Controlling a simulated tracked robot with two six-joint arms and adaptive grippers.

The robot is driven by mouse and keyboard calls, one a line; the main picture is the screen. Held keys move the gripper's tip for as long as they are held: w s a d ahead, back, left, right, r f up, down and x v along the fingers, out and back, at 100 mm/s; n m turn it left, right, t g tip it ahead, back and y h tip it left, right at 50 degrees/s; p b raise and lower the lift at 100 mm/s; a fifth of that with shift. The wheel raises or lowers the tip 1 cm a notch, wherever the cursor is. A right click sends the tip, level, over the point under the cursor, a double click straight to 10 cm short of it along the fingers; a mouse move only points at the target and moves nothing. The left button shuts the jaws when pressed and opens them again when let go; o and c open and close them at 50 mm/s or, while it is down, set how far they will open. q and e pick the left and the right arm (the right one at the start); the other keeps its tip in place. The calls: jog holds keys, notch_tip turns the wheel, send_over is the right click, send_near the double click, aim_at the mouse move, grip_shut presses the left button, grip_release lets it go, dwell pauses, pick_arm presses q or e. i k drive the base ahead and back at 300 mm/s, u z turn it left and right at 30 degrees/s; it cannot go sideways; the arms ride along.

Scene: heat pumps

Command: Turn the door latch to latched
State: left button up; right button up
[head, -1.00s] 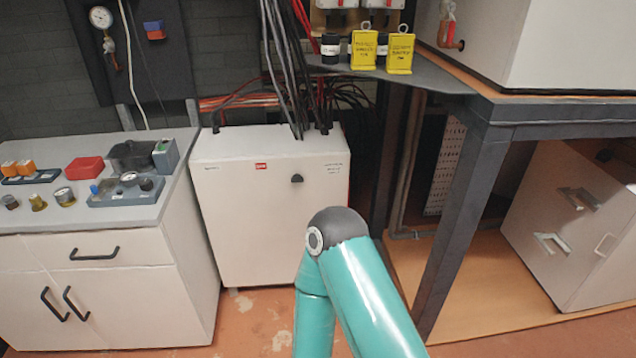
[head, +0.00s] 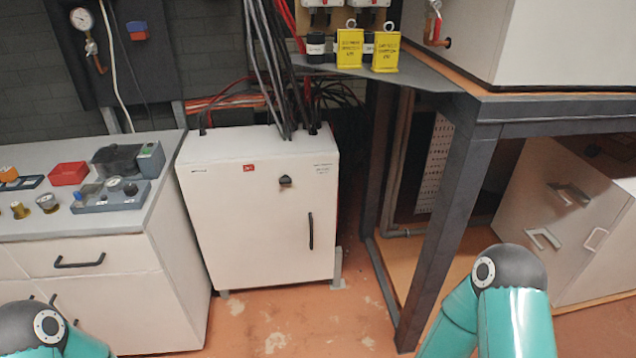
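The white electrical cabinet (head: 255,220) stands on the floor in the middle of the head view, its door shut or nearly so. A small black door latch (head: 285,181) sits on the upper right part of its front. A black vertical handle (head: 311,231) is below it to the right. I cannot tell the latch's exact angle. Neither gripper shows; only teal links of my arms with dark joints are at the lower left and lower right. Both are apart from the cabinet in the picture.
A bench with drawers (head: 100,268) stands close at the cabinet's left, with a red bin (head: 68,173) on top. A dark metal frame (head: 440,220) stands at the right. The floor in front (head: 280,325) is clear.

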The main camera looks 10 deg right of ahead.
aim_at(285, 179)
jog(key=z, duration=0.1)
jog(key=i, duration=1)
jog(key=u, duration=0.05)
